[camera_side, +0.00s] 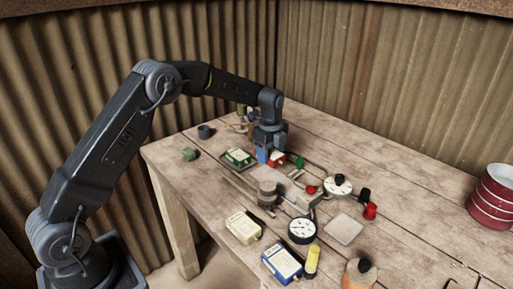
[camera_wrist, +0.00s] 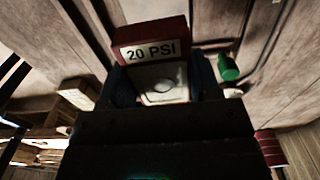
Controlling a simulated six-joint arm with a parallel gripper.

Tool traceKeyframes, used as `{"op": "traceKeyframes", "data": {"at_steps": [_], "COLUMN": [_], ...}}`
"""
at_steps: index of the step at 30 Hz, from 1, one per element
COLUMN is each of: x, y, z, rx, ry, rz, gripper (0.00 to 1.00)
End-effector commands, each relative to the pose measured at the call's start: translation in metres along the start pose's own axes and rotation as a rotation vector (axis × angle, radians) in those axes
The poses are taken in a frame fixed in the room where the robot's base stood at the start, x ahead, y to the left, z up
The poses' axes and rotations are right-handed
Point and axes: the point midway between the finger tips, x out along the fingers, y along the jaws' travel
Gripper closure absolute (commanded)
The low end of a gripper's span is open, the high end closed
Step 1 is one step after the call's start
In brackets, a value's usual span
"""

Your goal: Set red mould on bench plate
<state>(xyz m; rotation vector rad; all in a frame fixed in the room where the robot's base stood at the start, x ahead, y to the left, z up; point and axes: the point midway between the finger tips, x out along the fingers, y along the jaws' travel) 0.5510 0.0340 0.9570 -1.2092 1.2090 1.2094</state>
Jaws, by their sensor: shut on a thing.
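The red mould (camera_wrist: 155,32), a red-and-white block labelled 20 PSI, is between the blue fingers of my gripper (camera_wrist: 163,85) in the wrist view. My gripper (camera_side: 270,156) is shut on it. In the side view the red mould (camera_side: 277,159) shows low over the bench, just right of the green mould; I cannot tell if it touches anything below. A pale square plate (camera_side: 343,229), which looks like the bench plate, lies bare near the bench's front right, well apart from my gripper.
A green mould (camera_side: 238,156) sits on a dark tray. A cream block (camera_side: 243,228), a blue block (camera_side: 282,264), a dial gauge (camera_side: 302,230) and a yellow cylinder (camera_side: 312,262) crowd the front. Red tins (camera_side: 493,197) stand far right. The bench's back right is clear.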

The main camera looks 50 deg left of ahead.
Motion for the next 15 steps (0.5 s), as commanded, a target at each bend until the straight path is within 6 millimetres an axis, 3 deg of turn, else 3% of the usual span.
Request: {"op": "traceKeyframes", "data": {"at_steps": [15], "x": [0.048], "y": [0.0], "z": [0.001], "rx": [0.0], "ry": [0.0], "rz": [-0.001], "gripper": [0.76]}}
